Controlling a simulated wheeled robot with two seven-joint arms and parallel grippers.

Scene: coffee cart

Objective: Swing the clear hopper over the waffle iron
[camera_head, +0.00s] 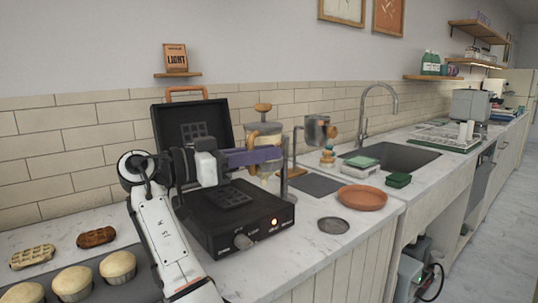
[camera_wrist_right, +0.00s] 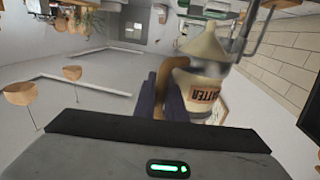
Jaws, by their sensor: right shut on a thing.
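The black waffle iron (camera_head: 250,232) stands open on the counter, its lid (camera_head: 168,128) raised at the back. The clear hopper (camera_head: 265,172), with a wooden knob on top, is at the iron's back right, partly hidden by my gripper. In the wrist view the hopper (camera_wrist_right: 198,92) shows a batter label and a cone-shaped end. My right gripper (camera_head: 256,156), with purple fingers, reaches across above the iron and is shut on the hopper's brown handle (camera_wrist_right: 168,70). How far the hopper overlaps the plate is hard to tell. My left gripper is out of view.
A metal cup on a stand (camera_head: 316,130) is right of the hopper. A terracotta dish (camera_head: 362,197) and a dark round disc (camera_head: 333,225) lie right of the iron. Waffles (camera_head: 96,237) and filled cups (camera_head: 72,282) are at front left. The sink (camera_head: 400,155) is farther right.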

